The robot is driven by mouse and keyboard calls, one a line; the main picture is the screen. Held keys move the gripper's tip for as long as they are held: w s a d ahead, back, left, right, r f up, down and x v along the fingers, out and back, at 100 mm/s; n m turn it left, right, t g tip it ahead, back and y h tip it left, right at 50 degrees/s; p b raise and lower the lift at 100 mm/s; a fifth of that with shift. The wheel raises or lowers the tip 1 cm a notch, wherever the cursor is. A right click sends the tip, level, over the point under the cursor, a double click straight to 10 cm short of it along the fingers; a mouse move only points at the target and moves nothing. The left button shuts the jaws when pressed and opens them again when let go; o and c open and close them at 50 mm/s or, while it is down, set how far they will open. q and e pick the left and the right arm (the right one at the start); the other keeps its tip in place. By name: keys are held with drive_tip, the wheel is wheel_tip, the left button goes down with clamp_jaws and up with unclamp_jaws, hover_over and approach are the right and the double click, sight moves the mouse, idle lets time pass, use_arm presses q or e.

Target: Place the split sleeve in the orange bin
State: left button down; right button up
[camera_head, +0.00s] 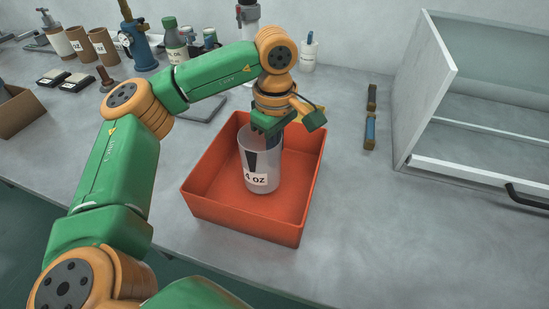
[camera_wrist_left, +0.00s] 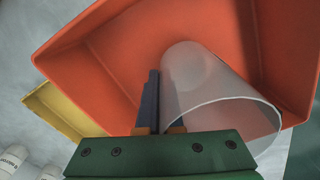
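The split sleeve (camera_head: 260,165) is a pale grey cylinder with a dark wedge-shaped mark and a "4 OZ" label. It is inside the orange bin (camera_head: 205,205), nearly upright; I cannot tell if its base touches the bin floor. My left gripper (camera_head: 270,132) points down at the sleeve's rear right rim. In the left wrist view, its fingers (camera_wrist_left: 150,103) are close together at the wall of the sleeve (camera_wrist_left: 215,98), seemingly pinching it. The orange bin (camera_wrist_left: 90,62) fills much of that view. My right gripper is not in view.
An open grey cabinet (camera_head: 424,95) with a black handle stands at the right. Two small blocks (camera_head: 370,130) lie beside it. Bottles (camera_head: 174,42), brown cups (camera_head: 103,45) and dark pads (camera_head: 65,80) stand at the back left.

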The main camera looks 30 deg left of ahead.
use_arm(q)
drive_tip(key=shift+f, duration=0.9)
drive_tip(key=c, duration=1.1)
unclamp_jaws()
drive_tip(key=shift+r, duration=0.3)
wheel_tip(320, 180, up, 7)
drive_tip(key=shift+r, duration=0.1)
wheel_tip(320, 180, up, 5)
drive_tip(key=shift+f+p, duration=0.15)
drive_tip(key=shift+p, duration=1.05)
